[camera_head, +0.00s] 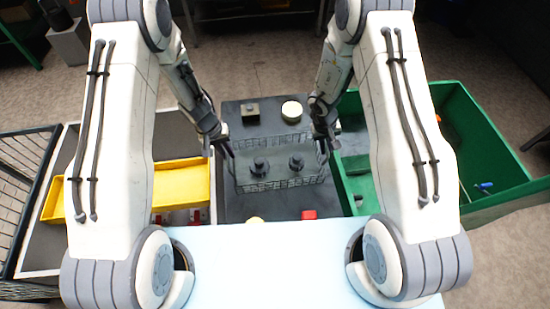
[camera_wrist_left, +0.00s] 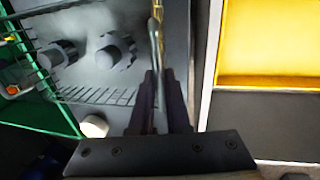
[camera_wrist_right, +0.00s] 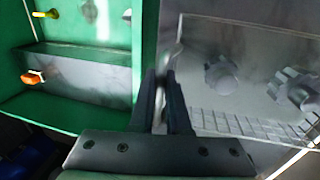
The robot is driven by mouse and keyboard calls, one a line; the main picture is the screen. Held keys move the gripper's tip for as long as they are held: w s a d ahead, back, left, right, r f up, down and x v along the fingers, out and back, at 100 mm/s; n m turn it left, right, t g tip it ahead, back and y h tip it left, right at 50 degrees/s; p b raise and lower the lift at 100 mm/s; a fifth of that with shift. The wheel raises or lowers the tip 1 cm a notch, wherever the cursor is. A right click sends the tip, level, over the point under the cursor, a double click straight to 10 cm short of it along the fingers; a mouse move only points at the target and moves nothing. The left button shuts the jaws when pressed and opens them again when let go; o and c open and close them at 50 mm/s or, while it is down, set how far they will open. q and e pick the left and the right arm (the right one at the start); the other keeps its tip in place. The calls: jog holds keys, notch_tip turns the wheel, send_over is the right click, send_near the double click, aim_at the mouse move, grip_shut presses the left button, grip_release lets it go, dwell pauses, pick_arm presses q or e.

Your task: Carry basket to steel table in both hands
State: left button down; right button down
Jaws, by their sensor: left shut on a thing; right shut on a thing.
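A grey wire basket (camera_head: 284,183) is at the middle of the head view, with two dark gear-like parts (camera_head: 260,166) inside it. My left gripper (camera_head: 226,150) is shut on the basket's left rim, and my right gripper (camera_head: 325,147) is shut on its right rim. The basket's mesh also shows in the left wrist view (camera_wrist_left: 95,96) and the right wrist view (camera_wrist_right: 225,122). The basket looks about level over a dark grey surface (camera_head: 235,208). I cannot tell whether it touches that surface, or whether that surface is the steel table.
A square dark block (camera_head: 250,112) and a round cream piece (camera_head: 292,110) sit beyond the basket. A yellow tray (camera_head: 182,185) is on the left, beside a wire-sided cart (camera_head: 22,185). Green bins (camera_head: 470,120) stand on the right. A small red piece (camera_head: 309,214) lies nearer me.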

pick_arm(q)
jog(key=c, duration=0.9)
grip_release()
pick_arm(e)
jog(key=c, duration=0.9)
grip_release()
pick_arm(q)
jog(key=shift+r, duration=0.1)
pick_arm(e)
jog(key=shift+r, duration=0.35)
pick_arm(q)
notch_tip(320, 180, up, 12)
jog(key=a, duration=0.2)
jog(key=shift+a+f, duration=0.2)
jog(key=shift+f, duration=0.05)
pick_arm(e)
notch_tip(320, 180, up, 11)
jog(key=a, duration=0.2)
jog(key=shift+a, duration=0.15)
pick_arm(q)
jog(key=shift+s, duration=0.1)
pick_arm(e)
jog(key=shift+s, duration=0.1)
